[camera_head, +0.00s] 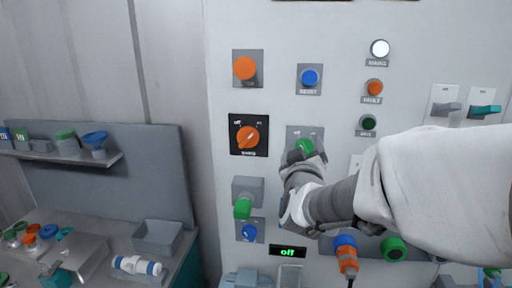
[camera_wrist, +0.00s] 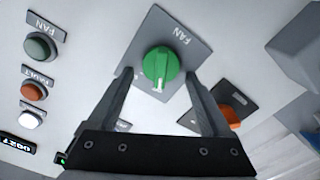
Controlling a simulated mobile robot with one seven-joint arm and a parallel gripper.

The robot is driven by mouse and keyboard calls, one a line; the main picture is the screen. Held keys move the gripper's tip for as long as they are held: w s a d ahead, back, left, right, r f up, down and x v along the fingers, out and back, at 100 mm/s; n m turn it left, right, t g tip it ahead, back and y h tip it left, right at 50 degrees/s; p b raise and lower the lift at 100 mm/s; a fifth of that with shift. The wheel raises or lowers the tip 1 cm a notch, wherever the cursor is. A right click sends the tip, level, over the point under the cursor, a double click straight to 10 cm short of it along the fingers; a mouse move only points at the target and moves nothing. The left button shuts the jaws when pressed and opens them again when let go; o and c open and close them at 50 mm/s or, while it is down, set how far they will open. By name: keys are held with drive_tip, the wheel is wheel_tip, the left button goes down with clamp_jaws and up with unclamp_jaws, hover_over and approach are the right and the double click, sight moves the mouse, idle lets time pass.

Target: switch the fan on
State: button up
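The green rotary knob (camera_wrist: 160,65) sits on a grey plate labelled FAN in the wrist view, with a white pointer mark toward its lower edge. In the head view the same green knob (camera_head: 304,146) is partly covered by my gripper (camera_head: 303,168). In the wrist view my gripper (camera_wrist: 160,78) is open, with one finger on each side of the knob. There are gaps between the fingers and the knob; I cannot tell how deep the tips reach. The FAN lamp (camera_wrist: 38,47) is dark green and looks unlit; it also shows in the head view (camera_head: 369,122).
An orange knob (camera_head: 247,137) on a black plate is close on the left. A green-ended lever (camera_head: 242,209) on a grey box sits lower left. A display (camera_head: 287,251) reads "off". Toggle switches (camera_head: 485,111) are at the right. A cluttered bench (camera_head: 95,250) stands at the left.

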clamp_jaws()
drive_tip(key=shift+f+m+b, duration=0.1)
drive_tip(key=shift+m+b, duration=0.3)
drive_tip(key=shift+b, duration=0.25)
drive_tip(key=m+b, duration=0.1)
drive_tip(key=b, duration=0.1)
drive_tip(key=m+b, duration=0.1)
drive_tip(key=m, duration=0.1)
drive_tip(key=m+b, duration=0.1)
drive_tip(key=b, duration=0.1)
drive_tip(key=shift+s+d+f+m+b, duration=0.1)
drive_tip(key=shift+d+m+b, duration=0.2)
drive_tip(key=shift+m, duration=0.1)
drive_tip(key=m+b, duration=0.3)
drive_tip(key=shift+d, duration=0.15)
drive_tip(key=shift+d+m+b, duration=0.15)
drive_tip(key=shift+m+b, duration=0.9)
drive_tip(key=shift+m, duration=0.65)
